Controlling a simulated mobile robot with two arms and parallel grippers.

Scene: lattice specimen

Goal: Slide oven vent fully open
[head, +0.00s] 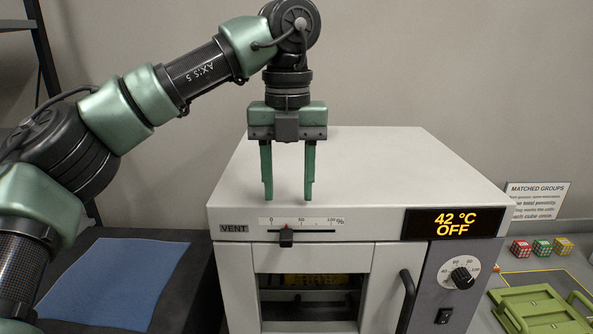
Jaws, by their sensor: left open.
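The oven (390,165) is a white box with a vent strip along the top of its front. The vent slider (286,237) is a small dark knob with a red mark. It sits between 0 and 50 on the vent scale (301,222), roughly a quarter of the way along. My left gripper (289,196) points down with its two green fingers apart and empty. Its fingertips appear just above the slider in the picture, near the oven's top front edge, and do not touch the knob. My right gripper is not in view.
The oven display (452,223) reads 42 °C OFF. A door handle (407,298), dial (463,278) and switch (443,315) are on the front. A blue mat (115,282) lies left. Small cubes (541,248) and a green tray (540,308) are right.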

